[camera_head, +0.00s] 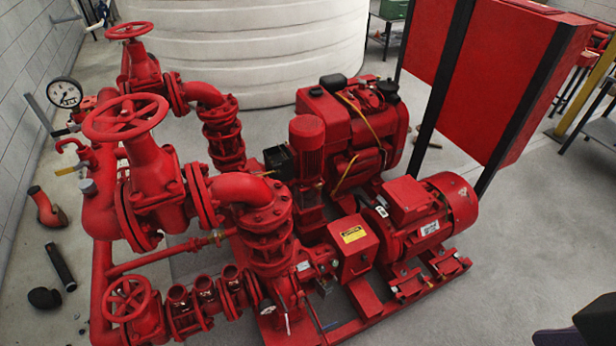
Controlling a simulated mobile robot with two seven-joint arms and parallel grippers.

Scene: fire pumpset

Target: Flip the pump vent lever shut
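The red pumpset (270,215) stands on the floor in the middle of the view. A small brass-coloured fitting (216,238) sits on a thin pipe left of the pump's flanged column. A small round gauge (267,308) and a thin pale piece (287,322) show low on the pump's front. A thin dark rod-like piece (315,316) is just right of them. I cannot tell which of these small parts is the vent lever, or its position. Neither gripper shows clearly; a dark shape in the bottom right corner may be part of my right arm.
Red handwheels (126,117) and (127,298) stick out at the left. A motor (430,215) and a red cabinet (500,75) stand at the right. Loose pipe pieces (60,266) lie on the left floor.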

